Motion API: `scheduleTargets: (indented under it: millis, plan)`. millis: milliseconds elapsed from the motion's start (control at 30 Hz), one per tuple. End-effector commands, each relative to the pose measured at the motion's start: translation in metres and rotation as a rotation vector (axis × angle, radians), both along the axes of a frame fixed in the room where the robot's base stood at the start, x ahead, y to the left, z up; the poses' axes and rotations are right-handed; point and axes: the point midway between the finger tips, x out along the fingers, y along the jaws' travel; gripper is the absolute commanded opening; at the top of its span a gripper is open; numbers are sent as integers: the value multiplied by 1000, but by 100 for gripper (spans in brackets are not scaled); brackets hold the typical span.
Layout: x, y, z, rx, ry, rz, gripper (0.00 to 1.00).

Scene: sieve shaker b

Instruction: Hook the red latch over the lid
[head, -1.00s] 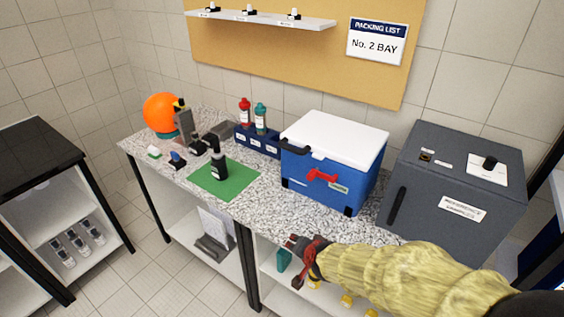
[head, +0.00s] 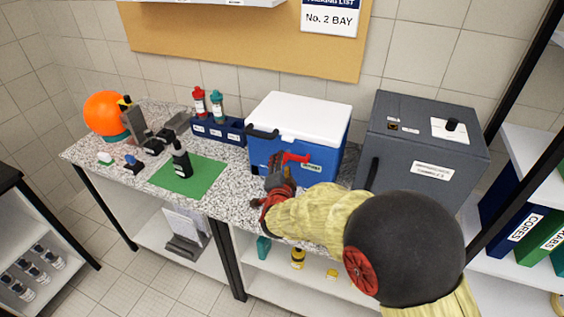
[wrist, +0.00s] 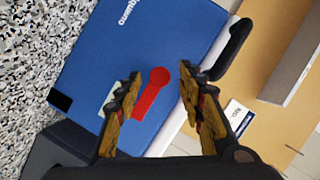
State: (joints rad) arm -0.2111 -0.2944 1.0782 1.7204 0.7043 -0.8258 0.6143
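The blue cooler (head: 325,157) stands on the speckled counter with its white lid (head: 302,115) closed flat on top. My gripper (head: 279,175) is just in front of the cooler's front face. In the wrist view my gripper (wrist: 160,72) is open, its two fingers apart on either side of the latch. I cannot tell whether a finger touches it.
A black handle (head: 262,132) sticks out at the cooler's left side. A dark grey box (head: 425,145) stands close to the right. A blue bottle rack (head: 219,131) and a green mat (head: 190,178) are to the left.

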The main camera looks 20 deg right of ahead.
Motion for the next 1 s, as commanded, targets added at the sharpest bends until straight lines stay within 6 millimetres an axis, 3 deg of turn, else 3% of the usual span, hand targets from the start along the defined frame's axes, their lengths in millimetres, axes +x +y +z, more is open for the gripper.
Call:
scheduleTargets:
  millis: [233, 567, 1000]
  plan:
    - [26, -8, -7, 0, 2, 1, 39]
    - [30, -9, -7, 0, 0, 2, 39]
    - [30, -9, -7, 0, 1, 2, 15]
